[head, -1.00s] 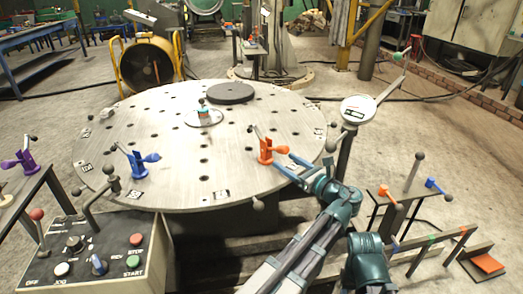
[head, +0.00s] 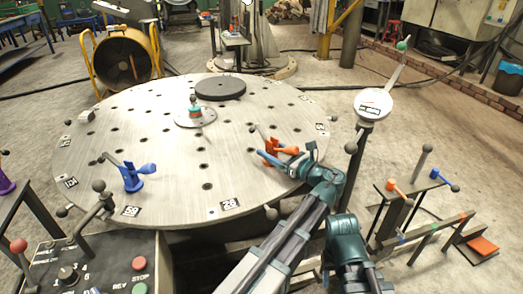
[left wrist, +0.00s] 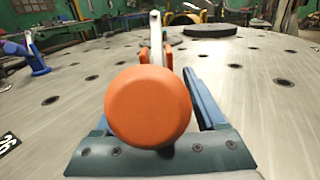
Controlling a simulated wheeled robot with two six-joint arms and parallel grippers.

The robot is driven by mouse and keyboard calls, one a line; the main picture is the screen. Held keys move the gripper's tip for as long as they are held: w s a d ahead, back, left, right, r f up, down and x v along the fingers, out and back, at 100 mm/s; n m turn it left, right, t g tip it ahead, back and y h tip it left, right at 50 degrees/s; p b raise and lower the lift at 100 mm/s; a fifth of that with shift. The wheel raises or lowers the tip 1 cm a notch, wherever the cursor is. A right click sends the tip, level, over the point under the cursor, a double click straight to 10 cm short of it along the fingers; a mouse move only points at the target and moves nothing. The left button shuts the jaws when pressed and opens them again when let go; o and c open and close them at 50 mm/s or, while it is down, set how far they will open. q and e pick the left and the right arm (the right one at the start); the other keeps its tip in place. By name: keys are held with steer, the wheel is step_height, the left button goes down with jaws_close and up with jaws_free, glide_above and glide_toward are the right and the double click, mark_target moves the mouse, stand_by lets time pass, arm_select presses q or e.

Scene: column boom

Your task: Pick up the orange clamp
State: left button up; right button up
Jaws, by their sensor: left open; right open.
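The orange clamp (head: 270,152) stands upright near the right-hand edge of the round, holed metal table (head: 150,195). Its upright metal lever also shows in the left wrist view (left wrist: 155,40). My left gripper (head: 284,160) is at the clamp, low over the table. In the left wrist view the rounded orange handle end (left wrist: 148,107) fills the space in front of the palm, between the open jaws. One blue finger (left wrist: 204,98) shows on the right; the other is mostly hidden behind the handle. My right gripper is not in view.
A blue clamp (head: 132,180) stands on the table's left side. A dark disc (head: 220,88) and a small centre fixture (head: 195,112) lie farther back. A dial gauge on a post (head: 373,103) stands right of the table. A control box (head: 90,265) is at lower left.

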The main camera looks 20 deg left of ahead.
arm_select(q)
steer(key=shift+w+a, duration=0.15)
steer(key=shift+a, duration=0.1)
steer(key=shift+d, duration=0.1)
arm_select(e)
steer(key=shift+w+a, duration=0.1)
steer(key=shift+a, duration=0.15)
arm_select(q)
jaws_close()
steer(key=shift+r, duration=0.1)
arm_select(e)
steer(key=shift+r, duration=0.1)
